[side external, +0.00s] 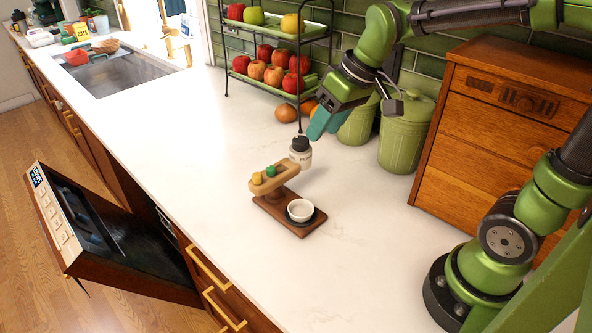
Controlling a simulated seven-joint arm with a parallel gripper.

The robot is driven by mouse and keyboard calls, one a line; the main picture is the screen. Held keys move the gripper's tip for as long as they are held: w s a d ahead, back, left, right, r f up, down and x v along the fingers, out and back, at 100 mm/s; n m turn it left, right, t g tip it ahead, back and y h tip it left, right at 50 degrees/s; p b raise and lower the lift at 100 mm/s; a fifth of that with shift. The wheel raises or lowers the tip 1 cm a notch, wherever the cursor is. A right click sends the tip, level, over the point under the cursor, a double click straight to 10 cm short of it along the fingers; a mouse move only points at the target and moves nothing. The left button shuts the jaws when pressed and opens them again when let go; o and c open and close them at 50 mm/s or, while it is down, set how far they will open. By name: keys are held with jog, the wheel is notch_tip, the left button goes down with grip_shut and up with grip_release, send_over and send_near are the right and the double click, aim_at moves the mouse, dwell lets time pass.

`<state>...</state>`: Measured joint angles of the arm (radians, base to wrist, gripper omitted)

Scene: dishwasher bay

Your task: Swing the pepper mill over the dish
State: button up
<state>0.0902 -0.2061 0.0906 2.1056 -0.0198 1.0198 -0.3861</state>
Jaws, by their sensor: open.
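A small white jar with a black cap, seemingly the pepper mill (301,153), stands upright at the right end of a light wooden swing arm (276,178). The arm carries a yellow piece and a green piece and sits over a dark wooden base (290,225). A small white dish (300,210) rests on a dark round coaster at the base's front right. The mill is behind the dish, not above it. My gripper (318,125), with teal fingers, is open just above and right of the mill's cap. Whether a finger touches the cap cannot be told.
A two-tier fruit rack (275,85) stands behind, with an onion (285,112) beside it. Green canisters (407,132) and a wooden drawer cabinet (500,130) stand right. The counter is clear left and front of the base. An open dishwasher door (105,245) juts out below.

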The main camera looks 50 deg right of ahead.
aim_at(258, 174)
jog(key=w+a+n+g+y, duration=0.1)
jog(key=w+a+n, duration=0.1)
jog(key=w+n, duration=0.65)
jog(key=shift+n, duration=0.25)
jog(key=x, duration=1.5)
jog(key=shift+a+f, duration=0.2)
jog(key=shift+a, duration=0.1)
grip_shut()
